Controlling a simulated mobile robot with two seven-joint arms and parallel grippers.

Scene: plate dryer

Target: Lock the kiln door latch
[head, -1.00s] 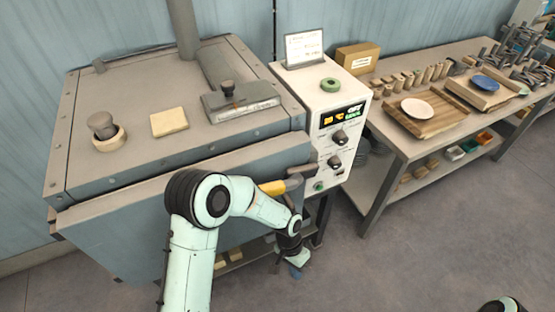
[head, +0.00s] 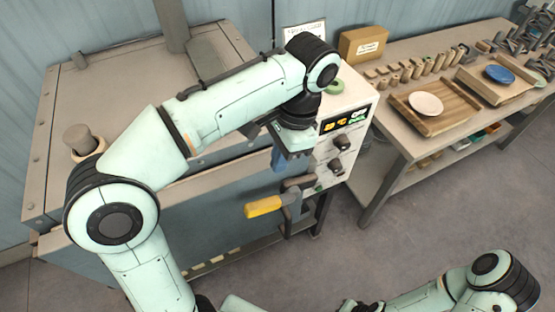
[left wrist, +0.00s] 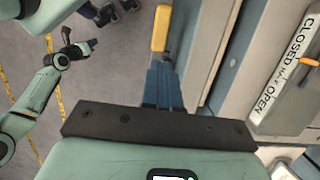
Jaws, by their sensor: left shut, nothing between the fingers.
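The kiln (head: 210,235) stands at left with its front door facing me. The latch has a yellow grip (head: 264,206) on a dark bracket (head: 292,198) at the door's right edge, and the grip points left. The yellow grip also shows in the left wrist view (left wrist: 161,28), just beyond my fingertips. My left gripper (head: 279,160) is above the latch, shut and empty, its blue fingers pointing down, apart from the grip as far as I can tell. My right gripper (left wrist: 78,48) shows small in the left wrist view; its jaws are unclear.
A control box (head: 345,125) with a lit display and knobs stands right of the kiln. A workbench (head: 400,130) with plates stands further right. The floor in front is open.

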